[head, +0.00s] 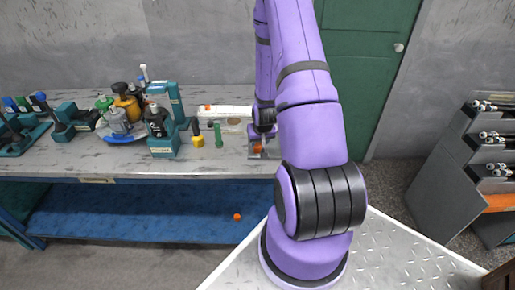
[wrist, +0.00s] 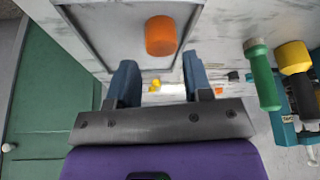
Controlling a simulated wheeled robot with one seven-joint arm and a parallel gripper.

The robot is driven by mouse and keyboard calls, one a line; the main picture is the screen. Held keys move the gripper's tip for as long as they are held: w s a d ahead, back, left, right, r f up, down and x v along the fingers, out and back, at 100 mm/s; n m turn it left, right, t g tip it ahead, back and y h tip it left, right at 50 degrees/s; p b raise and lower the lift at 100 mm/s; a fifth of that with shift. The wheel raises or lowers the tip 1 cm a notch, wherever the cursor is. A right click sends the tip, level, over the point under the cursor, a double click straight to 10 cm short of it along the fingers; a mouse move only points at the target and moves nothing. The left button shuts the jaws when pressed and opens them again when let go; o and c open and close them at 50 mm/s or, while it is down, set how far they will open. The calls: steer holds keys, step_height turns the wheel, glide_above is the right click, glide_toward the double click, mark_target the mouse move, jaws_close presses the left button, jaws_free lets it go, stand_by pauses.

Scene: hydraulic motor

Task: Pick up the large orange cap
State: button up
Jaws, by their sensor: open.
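The large orange cap (wrist: 161,36) is a short cylinder in a grey tray (wrist: 105,28), seen in the wrist view just beyond my fingertips. In the head view the cap (head: 257,148) shows small near the bench's front edge, partly hidden by my gripper. My gripper (wrist: 159,76) is open and empty, its two blue-grey fingers apart. The cap lies in line with the gap between the fingers, and I see no contact. In the head view my gripper (head: 263,132) is just above the cap, partly hidden by my arm.
A green-handled tool (head: 218,135) and a yellow-and-black tool (head: 197,137) stand left of the tray. A teal fixture (head: 163,130) and several parts crowd the bench further left. A small orange piece (head: 237,216) lies on the blue lower shelf (head: 150,213).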

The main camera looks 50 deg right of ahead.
mark_target(258, 145)
steer(key=shift+x, duration=2.45)
steer(key=shift+a, duration=0.15)
steer(key=c, duration=0.5)
steer(key=shift+c, duration=0.2)
